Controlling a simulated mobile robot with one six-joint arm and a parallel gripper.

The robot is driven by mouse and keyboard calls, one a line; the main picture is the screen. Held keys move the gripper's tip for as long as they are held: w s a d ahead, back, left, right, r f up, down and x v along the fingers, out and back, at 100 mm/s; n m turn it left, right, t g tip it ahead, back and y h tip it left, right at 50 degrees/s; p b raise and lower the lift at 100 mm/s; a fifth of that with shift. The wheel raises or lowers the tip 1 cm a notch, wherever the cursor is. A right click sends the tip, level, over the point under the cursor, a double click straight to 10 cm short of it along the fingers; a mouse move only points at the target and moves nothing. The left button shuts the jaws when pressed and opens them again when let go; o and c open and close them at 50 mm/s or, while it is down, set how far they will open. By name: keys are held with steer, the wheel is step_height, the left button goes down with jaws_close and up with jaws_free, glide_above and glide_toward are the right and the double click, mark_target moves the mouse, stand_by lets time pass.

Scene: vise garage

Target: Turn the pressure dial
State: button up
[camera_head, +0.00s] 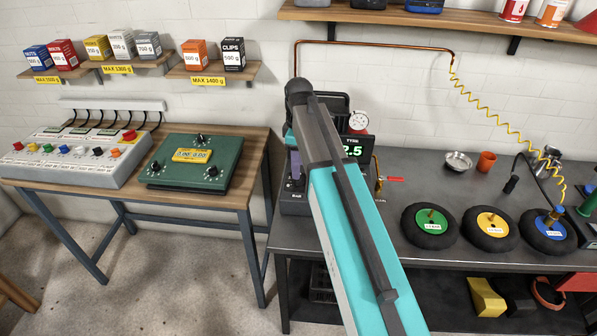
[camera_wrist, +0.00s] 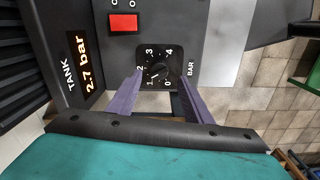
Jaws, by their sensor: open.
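The pressure dial (camera_wrist: 157,72) is a small black knob on a dark square plate with white numbers from 0 to 4, beside the label BAR, in the wrist view. My gripper (camera_wrist: 161,78) has two purple fingers that stand open on either side of the dial's plate. I cannot tell whether they touch the knob. In the head view, the dark compressor unit (camera_head: 294,207) is mostly behind my arm, and the dial is hidden there. A green tyre readout (camera_head: 352,148) is partly covered and ends in 2.5.
A red switch (camera_wrist: 123,23) sits near the dial. A round gauge (camera_head: 358,120) stands behind the tyre readout. A red-handled valve (camera_head: 393,179) and several wheels, one green-centred (camera_head: 430,219), are to the right. A separate table (camera_head: 210,209) with control boxes stands left.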

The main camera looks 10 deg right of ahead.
step_height(320, 180, up, 9)
steer(key=b, duration=0.1)
steer(key=shift+r, duration=0.2)
steer(key=shift+s+d, duration=0.1)
stand_by(0.5)
steer(key=s+d+f+m+t+y, duration=0.1)
steer(key=s+d+m, duration=0.3)
steer(key=d, duration=1.3)
steer(key=s+d+m+y, duration=0.1)
steer(key=s+d, duration=0.4)
steer(key=d, duration=1.3)
steer(key=s+d+m+t, duration=0.1)
steer(key=s+d, duration=0.7)
steer(key=s, duration=0.1)
steer(key=s+d+m+t, duration=0.1)
steer(key=s+d+m, duration=0.1)
steer(key=s+d, duration=0.7)
steer(key=s+d+m+t+h, duration=0.1)
steer(key=s+d+m, duration=0.1)
steer(key=s+d, duration=0.6)
steer(key=shift+s+d+f, duration=0.1)
steer(key=shift+s+d, duration=0.2)
steer(key=shift+s, duration=0.3)
